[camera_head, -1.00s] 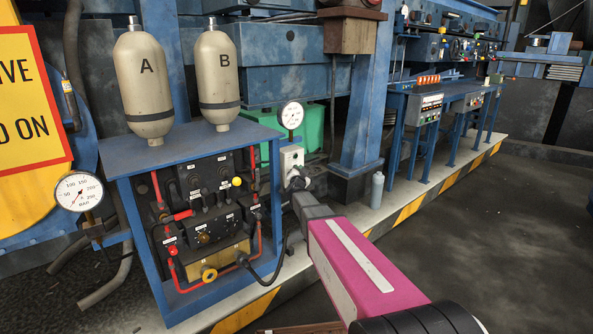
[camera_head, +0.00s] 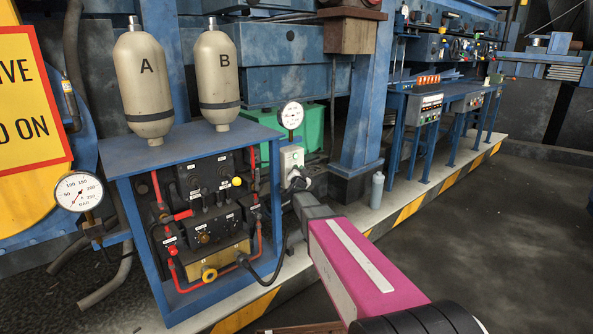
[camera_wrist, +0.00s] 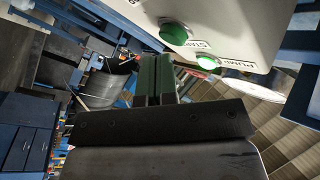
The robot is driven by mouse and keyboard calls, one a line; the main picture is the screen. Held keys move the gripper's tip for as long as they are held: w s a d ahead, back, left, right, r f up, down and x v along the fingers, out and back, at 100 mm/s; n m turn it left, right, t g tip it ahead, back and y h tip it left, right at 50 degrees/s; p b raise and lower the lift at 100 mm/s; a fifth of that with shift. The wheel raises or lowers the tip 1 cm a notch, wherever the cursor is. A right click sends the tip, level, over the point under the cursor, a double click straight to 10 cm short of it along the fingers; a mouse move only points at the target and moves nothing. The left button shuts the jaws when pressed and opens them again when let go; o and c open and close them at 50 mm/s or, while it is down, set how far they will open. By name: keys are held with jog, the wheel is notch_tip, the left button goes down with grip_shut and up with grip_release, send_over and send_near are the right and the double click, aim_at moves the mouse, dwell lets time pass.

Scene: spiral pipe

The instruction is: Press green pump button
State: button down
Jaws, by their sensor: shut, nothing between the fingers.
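A pale control box (camera_head: 291,156) stands beside the blue hydraulic frame, under a round gauge. In the wrist view the box (camera_wrist: 225,22) fills the top right. It carries a larger green button (camera_wrist: 174,33) by a "START" label and a smaller green button (camera_wrist: 208,62) by a "PUMP" label. My gripper (camera_wrist: 156,62) is shut and empty, its fingertips just left of the pump button, with a gap showing between them in the picture. In the head view my gripper (camera_head: 297,183) is at the lower part of the box, small and partly hidden by my wrist.
The blue frame (camera_head: 190,143) with cylinders A and B (camera_head: 214,80) stands left of the box. A blue post (camera_head: 362,100) and a grey bottle (camera_head: 377,190) are to the right. A black cable (camera_head: 282,250) hangs close to my arm. The floor at right is clear.

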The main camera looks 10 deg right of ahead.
jog(key=shift+s+d, duration=0.15)
jog(key=shift+s, duration=0.1)
jog(key=shift+s, duration=0.1)
jog(key=s+d, duration=0.1)
jog(key=s, duration=0.1)
jog(key=s+d, duration=0.1)
jog(key=s, duration=0.1)
jog(key=shift+d, duration=0.3)
dwell(0.7)
jog(key=s+a+f+n+g+y, duration=0.4)
jog(key=s+f+n+g+y, duration=0.4)
jog(key=s+f, duration=0.5)
jog(key=s+d+f+n+g+h, duration=0.1)
jog(key=s+g, duration=0.4)
jog(key=s, duration=0.6)
jog(key=s+d+f+n+g+h, duration=0.1)
jog(key=s+f+g, duration=0.3)
jog(key=s, duration=0.7)
jog(key=shift+s+d+f+g+h, duration=0.15)
jog(key=shift+d+f+g+h, duration=0.2)
jog(key=shift+d+g+h, duration=0.4)
